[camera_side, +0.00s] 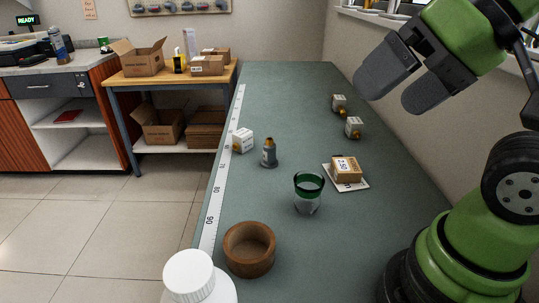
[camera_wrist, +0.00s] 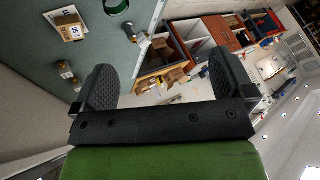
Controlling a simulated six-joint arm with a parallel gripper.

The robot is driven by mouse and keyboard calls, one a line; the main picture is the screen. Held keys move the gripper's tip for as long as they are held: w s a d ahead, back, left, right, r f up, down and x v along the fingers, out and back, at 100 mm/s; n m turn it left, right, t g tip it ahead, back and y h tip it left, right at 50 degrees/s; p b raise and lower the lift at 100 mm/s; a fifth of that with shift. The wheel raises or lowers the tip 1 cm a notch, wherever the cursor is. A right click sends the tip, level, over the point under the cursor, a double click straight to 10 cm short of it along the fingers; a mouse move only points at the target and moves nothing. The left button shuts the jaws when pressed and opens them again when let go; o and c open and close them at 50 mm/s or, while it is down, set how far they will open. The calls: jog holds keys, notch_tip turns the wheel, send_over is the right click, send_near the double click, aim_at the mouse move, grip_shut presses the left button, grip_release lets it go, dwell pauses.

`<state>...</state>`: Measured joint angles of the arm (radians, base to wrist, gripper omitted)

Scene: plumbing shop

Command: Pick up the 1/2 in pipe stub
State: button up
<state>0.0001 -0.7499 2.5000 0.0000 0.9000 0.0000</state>
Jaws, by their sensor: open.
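Two small brass-ended pieces with white label blocks stand on the right half of the bench: a farther one (camera_side: 339,103) and a nearer one (camera_side: 353,127). They look like short pipe pieces, but their labels are too small to read, so I cannot tell which is the 1/2 in stub. In the wrist view two brass pieces show left of the fingers, one (camera_wrist: 65,69) above the other (camera_wrist: 75,85). My gripper (camera_side: 390,91) is open and empty, raised above the bench's right side, apart from everything. Its two fingers also show in the wrist view (camera_wrist: 165,85).
The far bench end is clear.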

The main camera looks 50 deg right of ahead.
dwell(0.3)
jog(key=c, duration=0.6)
jog(key=m+g+h, duration=0.2)
jog(key=m+h, duration=0.1)
jog(key=h, duration=0.3)
send_over(270, 140)
jog(key=s+a, duration=0.4)
jog(key=s, duration=0.4)
notch_tip(270, 140, down, 10)
jog(key=x, duration=0.4)
jog(key=a+x, duration=0.1)
jog(key=x, duration=0.3)
jog(key=a+x, duration=0.1)
jog(key=x, duration=0.4)
jog(key=shift+w+f, duration=0.15)
jog(key=shift+f, duration=0.3)
jog(key=shift+x, duration=2.9)
